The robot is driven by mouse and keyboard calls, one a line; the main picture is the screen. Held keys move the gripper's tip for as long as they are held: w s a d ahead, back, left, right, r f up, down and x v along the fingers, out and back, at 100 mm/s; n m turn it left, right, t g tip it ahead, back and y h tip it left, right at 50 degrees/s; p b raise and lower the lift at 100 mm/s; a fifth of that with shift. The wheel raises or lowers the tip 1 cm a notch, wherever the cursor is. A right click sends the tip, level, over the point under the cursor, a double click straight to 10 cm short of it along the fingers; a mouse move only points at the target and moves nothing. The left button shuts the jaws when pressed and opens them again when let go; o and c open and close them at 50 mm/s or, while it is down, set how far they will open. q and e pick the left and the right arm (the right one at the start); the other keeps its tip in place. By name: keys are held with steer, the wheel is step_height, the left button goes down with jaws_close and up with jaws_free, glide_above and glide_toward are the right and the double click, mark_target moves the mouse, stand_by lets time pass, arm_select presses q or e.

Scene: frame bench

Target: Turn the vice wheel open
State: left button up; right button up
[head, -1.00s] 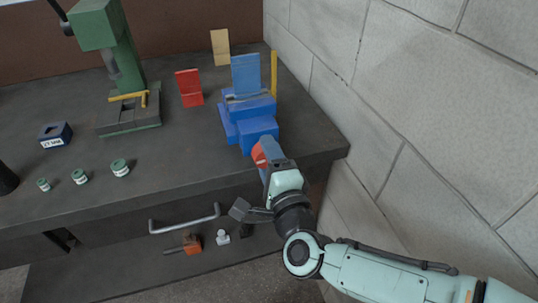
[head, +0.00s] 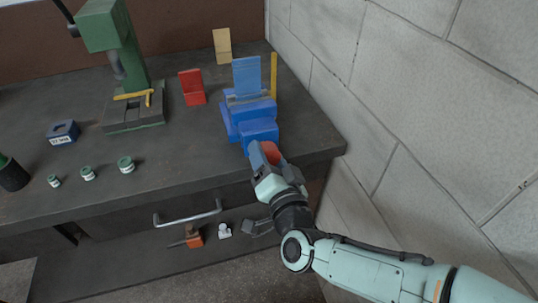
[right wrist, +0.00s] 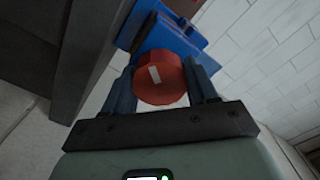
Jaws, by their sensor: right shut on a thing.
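The blue vice (head: 258,130) stands on the bench near its right front corner, with a blue plate upright at its back. Its red round wheel (head: 272,152) faces the bench's front edge and is partly hidden by my right gripper (head: 265,156). In the right wrist view the wheel (right wrist: 163,84) shows a white mark on its face and sits between the two fingers of my right gripper (right wrist: 163,88). The right gripper is shut on the wheel, one finger on each side. The blue vice body (right wrist: 165,40) shows behind the wheel. My left gripper is not in view.
A pale wall (head: 400,90) rises close on the right. A green drill press (head: 115,50) stands at back left. Red (head: 192,87) and tan (head: 222,46) plates stand left of the vice. A blue block (head: 63,132) and several small green-and-white cylinders lie left. A drawer handle (head: 188,214) is below.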

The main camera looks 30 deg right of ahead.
steer(key=shift+r+n, duration=0.15)
steer(key=shift+n, duration=0.65)
steer(key=shift+w, duration=0.1)
stand_by(0.7)
steer(key=o, duration=0.9)
steer(key=shift+o, duration=0.6)
steer(key=shift+w, duration=0.15)
